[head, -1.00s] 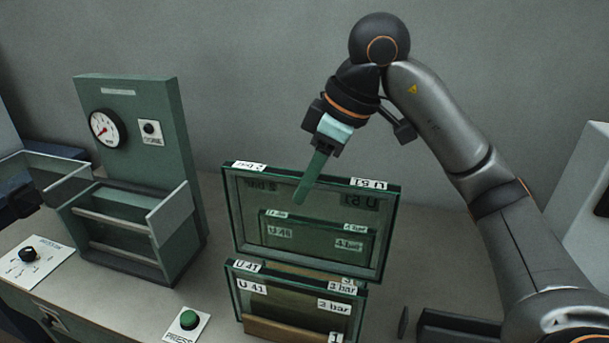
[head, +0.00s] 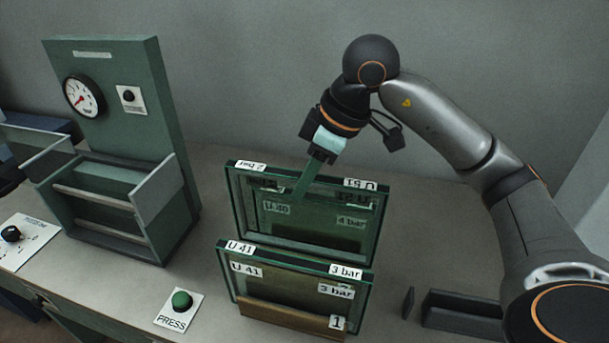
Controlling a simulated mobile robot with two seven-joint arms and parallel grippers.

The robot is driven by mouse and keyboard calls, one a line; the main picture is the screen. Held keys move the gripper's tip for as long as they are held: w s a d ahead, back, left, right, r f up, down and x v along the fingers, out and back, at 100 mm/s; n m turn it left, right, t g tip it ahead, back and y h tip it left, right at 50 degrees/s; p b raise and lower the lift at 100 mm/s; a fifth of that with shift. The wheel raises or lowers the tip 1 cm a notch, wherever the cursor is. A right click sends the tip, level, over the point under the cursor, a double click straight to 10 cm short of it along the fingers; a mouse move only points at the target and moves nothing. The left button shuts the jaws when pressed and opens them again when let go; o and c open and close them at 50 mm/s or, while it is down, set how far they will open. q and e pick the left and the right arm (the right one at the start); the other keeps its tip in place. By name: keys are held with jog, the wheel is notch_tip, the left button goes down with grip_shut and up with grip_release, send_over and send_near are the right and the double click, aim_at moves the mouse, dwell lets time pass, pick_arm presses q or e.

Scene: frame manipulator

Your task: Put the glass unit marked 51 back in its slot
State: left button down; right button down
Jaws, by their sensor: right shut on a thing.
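The glass unit marked U 51 (head: 232,205) is a green-edged framed pane, held upright. Its top labels, U 51 and 2 bar, read upside down from here. My right gripper (head: 304,182) is shut on it near the middle of its top edge. The glass unit marked U 41, 3 bar (head: 230,282) stands in front of it in a wooden rack (head: 285,316) with a tag 1. A U 40, 4 bar unit shows through the glass of U 51, apparently behind it. The lower edge of U 51 is partly hidden by U 41, so I cannot tell whether it is seated.
A green test stand (head: 115,85) with a gauge (head: 84,95) and an open clear-sided bay (head: 100,237) stands at left. A green PRESS button (head: 182,299) lies front left. A low dark block (head: 460,308) lies right of the rack.

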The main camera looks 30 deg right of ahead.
aim_at(305, 229)
notch_tip(305, 229, down, 10)
jog(key=b, duration=0.7)
jog(key=shift+w+b, duration=0.1)
jog(key=shift+b, duration=0.25)
jog(key=shift+f+b, duration=0.3)
jog(key=shift+f, duration=0.2)
jog(key=shift+f+b, duration=0.15)
jog(key=shift+b, duration=0.25)
jog(key=shift+f, duration=0.15)
jog(key=c, duration=0.8)
grip_release()
jog(key=shift+o, duration=1)
